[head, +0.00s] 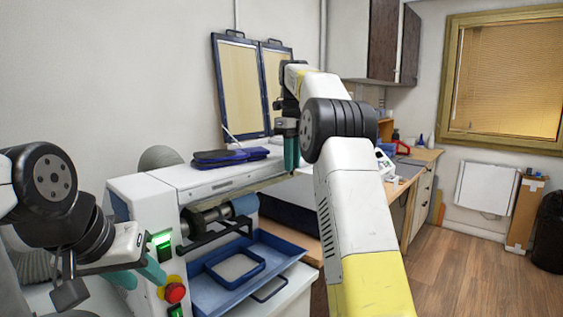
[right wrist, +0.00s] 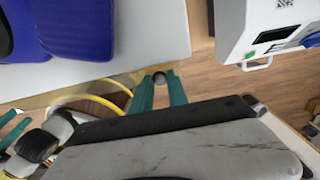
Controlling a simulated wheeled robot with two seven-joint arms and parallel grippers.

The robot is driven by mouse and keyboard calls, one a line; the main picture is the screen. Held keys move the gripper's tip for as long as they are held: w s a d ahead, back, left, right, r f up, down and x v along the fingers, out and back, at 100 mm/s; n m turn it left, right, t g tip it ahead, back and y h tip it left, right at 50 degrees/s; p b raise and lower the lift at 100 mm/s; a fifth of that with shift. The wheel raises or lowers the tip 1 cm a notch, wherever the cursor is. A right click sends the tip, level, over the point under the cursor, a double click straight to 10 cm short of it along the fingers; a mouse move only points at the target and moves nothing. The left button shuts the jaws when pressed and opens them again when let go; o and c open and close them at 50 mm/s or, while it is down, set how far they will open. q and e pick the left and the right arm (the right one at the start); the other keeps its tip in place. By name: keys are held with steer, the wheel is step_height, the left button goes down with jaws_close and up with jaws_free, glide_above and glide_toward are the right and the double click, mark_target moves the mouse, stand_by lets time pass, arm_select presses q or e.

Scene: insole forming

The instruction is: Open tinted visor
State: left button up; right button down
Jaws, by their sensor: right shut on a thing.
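A narrow tan, see-through-looking strip (head: 262,184) runs along the right front edge of the white machine top; it looks like the tinted visor seen nearly edge-on. The same strip shows in the right wrist view (right wrist: 112,82). My right gripper (head: 291,152) points down at its right end. In the right wrist view its teal fingers (right wrist: 160,88) are shut on a small dark round knob (right wrist: 160,77) by the strip. My left gripper (head: 138,276) is at lower left, teal fingers apart, beside the green-lit switch (head: 161,241) and red button (head: 175,292).
Two blue-framed, yellow-tinted panels (head: 240,88) stand upright behind the machine. Blue insole-like pads (head: 225,157) lie on its white top. Below are a roller (head: 210,218) and a blue tray (head: 205,284). A white device (right wrist: 265,35) stands right.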

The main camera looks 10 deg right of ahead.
steer(key=c, duration=1.3)
jaws_free()
steer(key=shift+w, duration=0.1)
steer(key=shift+r, duration=1.7)
steer(key=s+a, duration=0.2)
steer(key=s, duration=0.5)
steer(key=s+a+r, duration=0.1)
steer(key=s+a, duration=0.1)
steer(key=s, duration=0.6)
steer(key=shift+s+a+r, duration=0.2)
steer(key=shift+s+r, duration=0.05)
